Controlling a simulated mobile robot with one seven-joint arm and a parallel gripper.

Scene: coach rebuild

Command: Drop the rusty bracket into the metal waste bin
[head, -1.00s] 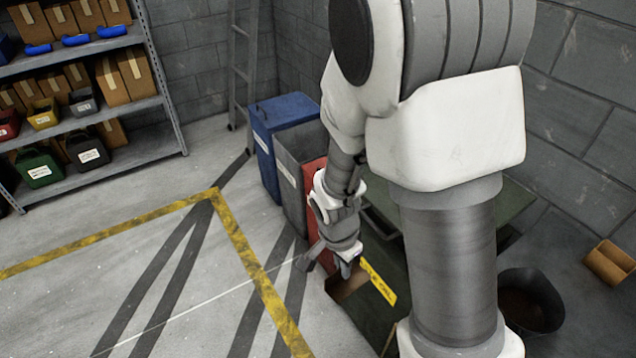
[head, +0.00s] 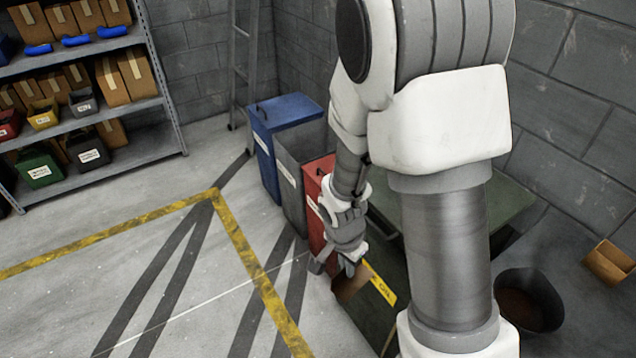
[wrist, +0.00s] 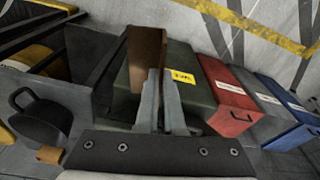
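The rusty bracket (wrist: 149,48) is a brown plate at the fingertips of my gripper (wrist: 160,92) in the wrist view. The fingers are close together and appear shut on it. In the head view the bracket (head: 351,286) hangs below my gripper (head: 347,264), over or beside a dark green bin with a yellow label. A row of bins stands to its left and behind: red (head: 317,200), grey (head: 297,178) and blue (head: 285,122). Their white labels are too small to read, so I cannot tell which is the metal waste bin.
The green bin (wrist: 190,58) shows its yellow label in the wrist view, next to the red bin (wrist: 228,112). A black bucket (head: 530,312) and an orange-brown block (head: 609,262) lie right of my arm. Shelves (head: 80,112) stand at left. The floor within the yellow line is clear.

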